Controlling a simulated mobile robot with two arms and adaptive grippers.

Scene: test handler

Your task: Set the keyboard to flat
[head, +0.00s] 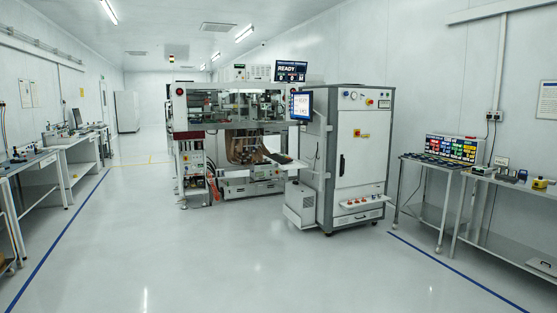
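The test handler (230,112) stands in the middle of the room, several steps away. A small dark slanted panel on a pale tray (288,161) juts out at its right front, below the monitor (301,106). This looks like the keyboard, but it is too small to make out keys or its exact tilt. Neither of my grippers is in view.
A tall grey cabinet (362,150) on wheels stands right of the handler. Workbenches line the left wall (75,145). Tables with trays and colored bins (452,148) stand at the right. Wide clear floor (230,250) lies in front, with blue lines at both sides.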

